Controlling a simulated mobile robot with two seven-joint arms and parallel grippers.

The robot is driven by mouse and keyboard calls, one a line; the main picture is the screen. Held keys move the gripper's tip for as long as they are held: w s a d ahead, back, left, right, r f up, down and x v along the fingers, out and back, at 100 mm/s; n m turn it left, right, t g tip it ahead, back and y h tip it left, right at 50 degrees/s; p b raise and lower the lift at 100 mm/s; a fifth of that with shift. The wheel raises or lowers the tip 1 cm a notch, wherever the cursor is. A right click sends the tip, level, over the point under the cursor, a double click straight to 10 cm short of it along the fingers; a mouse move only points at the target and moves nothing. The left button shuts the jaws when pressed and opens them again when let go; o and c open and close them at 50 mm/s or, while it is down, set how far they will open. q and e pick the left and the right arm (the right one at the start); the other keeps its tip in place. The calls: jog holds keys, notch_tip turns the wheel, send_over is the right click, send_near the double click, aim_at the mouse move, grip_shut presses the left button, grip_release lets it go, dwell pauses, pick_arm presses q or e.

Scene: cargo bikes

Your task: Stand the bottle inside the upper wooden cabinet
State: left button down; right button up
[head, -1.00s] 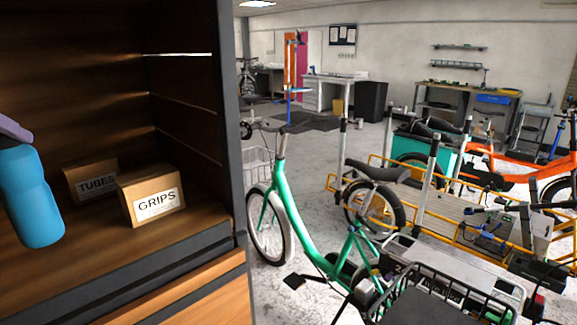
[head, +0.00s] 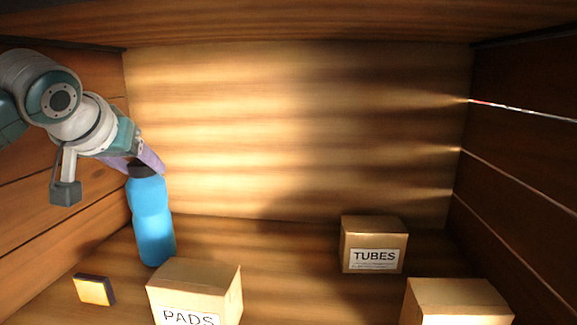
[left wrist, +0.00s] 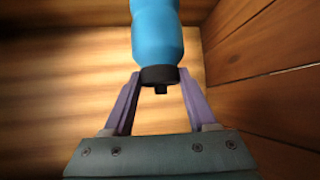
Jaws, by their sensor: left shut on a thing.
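The blue bottle (head: 152,222) is inside the wooden cabinet (head: 300,140), near its left wall. It is nearly upright with a slight tilt, its black cap at the top. Its base is at or just above the cabinet floor; I cannot tell which. My left gripper (head: 146,166) is shut on the bottle at its black cap. In the left wrist view the purple fingers (left wrist: 158,88) stand on both sides of the cap, and the blue body (left wrist: 157,35) extends beyond them. My right gripper is not in view.
A PADS box (head: 195,290) stands just right of and in front of the bottle. A small yellow and dark block (head: 94,290) lies to the left front. A TUBES box (head: 373,245) and another box (head: 457,302) stand at the right. The middle floor is clear.

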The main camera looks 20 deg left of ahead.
pick_arm(q)
jog(key=w+d+f+p, duration=0.1)
jog(key=w+d, duration=0.3)
jog(key=d, duration=0.4)
jog(key=shift+w+f+p, duration=0.25)
jog(key=shift+f+p, duration=0.05)
jog(key=shift+p, duration=0.5)
jog(key=shift+f, duration=0.2)
jog(key=shift+c, duration=1)
grip_release()
